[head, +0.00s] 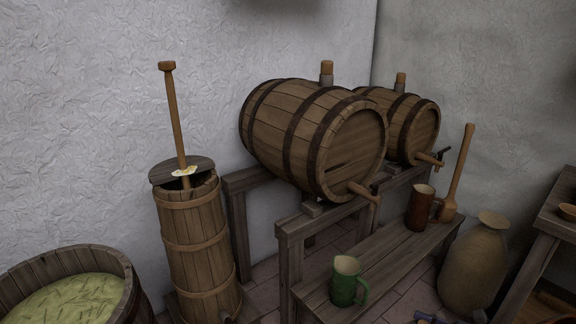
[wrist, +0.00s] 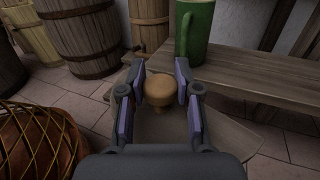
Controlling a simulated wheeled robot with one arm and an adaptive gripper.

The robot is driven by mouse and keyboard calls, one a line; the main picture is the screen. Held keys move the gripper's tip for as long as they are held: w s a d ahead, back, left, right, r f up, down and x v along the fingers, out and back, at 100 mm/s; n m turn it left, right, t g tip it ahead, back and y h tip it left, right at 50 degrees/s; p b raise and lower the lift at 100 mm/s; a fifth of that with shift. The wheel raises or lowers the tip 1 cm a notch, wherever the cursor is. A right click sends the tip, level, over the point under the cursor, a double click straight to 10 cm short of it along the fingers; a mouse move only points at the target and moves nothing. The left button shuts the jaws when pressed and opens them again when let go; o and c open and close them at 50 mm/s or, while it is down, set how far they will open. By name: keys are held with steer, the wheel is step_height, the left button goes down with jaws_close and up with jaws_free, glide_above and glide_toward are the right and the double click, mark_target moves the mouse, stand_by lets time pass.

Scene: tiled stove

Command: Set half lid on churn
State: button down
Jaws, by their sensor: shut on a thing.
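The churn (head: 194,239) is a tall banded wooden vessel at the left in the head view. A dark half lid (head: 167,171) covers the back of its mouth, with a plunger (head: 174,115) standing up through it. The front part of the mouth looks uncovered. In the wrist view my gripper (wrist: 160,85) is shut on the round wooden knob (wrist: 159,91) of another half lid (wrist: 185,137). This pale flat board hangs below the fingers, partly hidden by them and the palm.
A bench (head: 383,259) bears a green mug (head: 345,282) and a brown mug (head: 419,208). Barrels (head: 310,140) rest on a stand behind it. A tub (head: 70,298) of greenish contents stands left of the churn. A jug (head: 474,262) stands right.

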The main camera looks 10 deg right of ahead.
steer(key=w+a+r, duration=1.9)
steer(key=a+r, duration=0.1)
steer(key=a, duration=0.3)
step_height(320, 180, up, 27)
steer(key=p, duration=3.5)
steer(key=shift+d+f, duration=0.1)
steer(key=shift+a, duration=0.2)
